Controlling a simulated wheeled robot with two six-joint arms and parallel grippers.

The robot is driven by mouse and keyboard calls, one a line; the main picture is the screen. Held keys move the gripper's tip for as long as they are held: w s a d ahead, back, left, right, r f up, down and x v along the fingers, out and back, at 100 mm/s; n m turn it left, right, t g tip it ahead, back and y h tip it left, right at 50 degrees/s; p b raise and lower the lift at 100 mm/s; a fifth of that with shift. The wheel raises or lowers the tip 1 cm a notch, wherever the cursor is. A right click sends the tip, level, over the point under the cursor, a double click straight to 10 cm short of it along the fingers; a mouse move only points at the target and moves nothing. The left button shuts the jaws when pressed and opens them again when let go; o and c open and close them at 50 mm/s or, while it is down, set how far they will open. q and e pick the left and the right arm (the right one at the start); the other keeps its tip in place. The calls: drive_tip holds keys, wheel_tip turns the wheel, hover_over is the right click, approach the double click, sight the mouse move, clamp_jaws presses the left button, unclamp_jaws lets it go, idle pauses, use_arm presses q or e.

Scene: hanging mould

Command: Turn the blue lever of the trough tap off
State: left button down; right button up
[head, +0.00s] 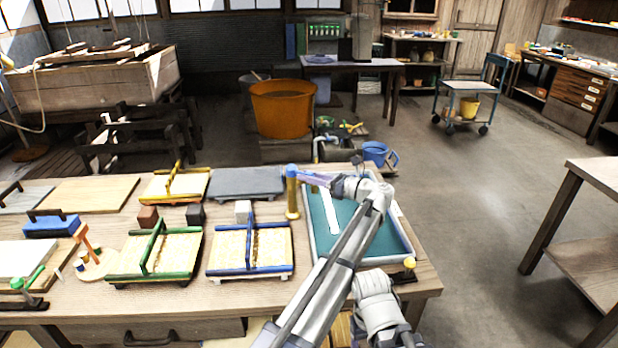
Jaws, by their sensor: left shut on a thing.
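The trough tap (292,198) is an upright brass-yellow post at the left edge of a shallow teal trough (405,238). Its blue lever (311,177) runs from the blue cap on the post to the right. My left gripper (326,181) comes in from the right over the trough and is shut on the lever's outer end. The fingers hide that end of the lever.
Left of the tap stand a green-framed mould (152,254), a blue-framed mould (248,249) and a grey slab (247,182). A blue jug (376,152) stands behind the trough. A yellow knob (409,263) sits near the trough's front right corner.

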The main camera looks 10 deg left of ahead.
idle(0.3)
use_arm(q)
drive_tip(key=c, duration=0.5)
unclamp_jaws()
